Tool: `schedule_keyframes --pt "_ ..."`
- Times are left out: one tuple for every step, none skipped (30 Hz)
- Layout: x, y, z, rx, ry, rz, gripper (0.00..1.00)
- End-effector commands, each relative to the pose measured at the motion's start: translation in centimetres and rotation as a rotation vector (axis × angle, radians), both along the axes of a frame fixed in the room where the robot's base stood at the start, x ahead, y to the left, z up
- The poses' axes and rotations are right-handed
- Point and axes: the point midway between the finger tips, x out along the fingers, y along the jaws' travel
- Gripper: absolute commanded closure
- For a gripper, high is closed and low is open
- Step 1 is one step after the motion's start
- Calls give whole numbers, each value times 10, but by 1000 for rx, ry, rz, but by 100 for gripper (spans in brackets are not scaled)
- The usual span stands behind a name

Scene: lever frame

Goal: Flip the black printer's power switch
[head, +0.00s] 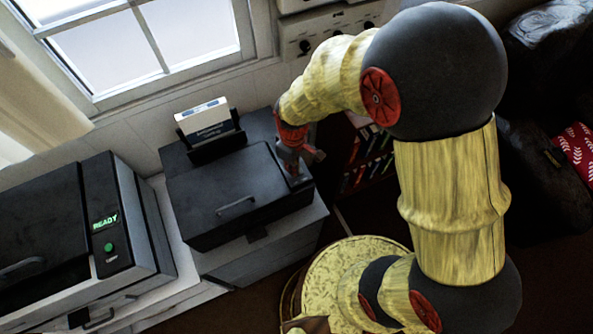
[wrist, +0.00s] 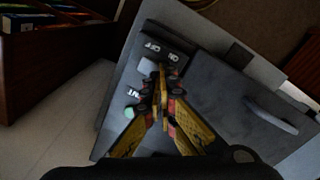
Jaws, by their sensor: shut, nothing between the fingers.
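The black printer (head: 225,190) stands on a light cabinet in the middle of the head view, with a handle on its front and paper in its top tray. In the wrist view its dark top panel (wrist: 200,60) carries ON and OFF labels, with a light grey switch (wrist: 147,66) beside them. My gripper (head: 306,165) is over the printer's right-hand end. In the wrist view my gripper's fingers (wrist: 162,72) are shut and empty, their tips right beside the switch. They partly cover the panel, and I cannot tell whether they touch the switch or which way it is set.
A green button (wrist: 128,113) sits on the same panel, near partly hidden lettering. Another dark machine (head: 110,225) with a green READY display stands to the left. A window (head: 160,40) is behind. A shelf of books (head: 368,160) stands right of the printer.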

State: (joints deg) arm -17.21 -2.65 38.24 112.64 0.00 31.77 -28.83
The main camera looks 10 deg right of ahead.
Motion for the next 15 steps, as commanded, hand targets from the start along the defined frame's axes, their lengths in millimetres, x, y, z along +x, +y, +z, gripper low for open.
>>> schedule_keyframes --pt "0 0 -1 0 0 0 100" --pt "0 0 -2 0 0 0 100" --pt "0 0 -2 0 0 0 100" --pt "0 0 -3 0 0 0 100" --pt "0 0 -3 0 0 0 100" --pt "0 0 -3 0 0 0 100" --pt "0 0 -4 0 0 0 100" --pt "0 0 -4 0 0 0 100" --pt "0 0 -5 0 0 0 100" --pt "0 0 -5 0 0 0 100" --pt "0 0 -6 0 0 0 100" --pt "0 0 -6 0 0 0 100" --pt "0 0 -7 0 0 0 100" --pt "0 0 -7 0 0 0 100" --pt "0 0 -8 0 0 0 100"
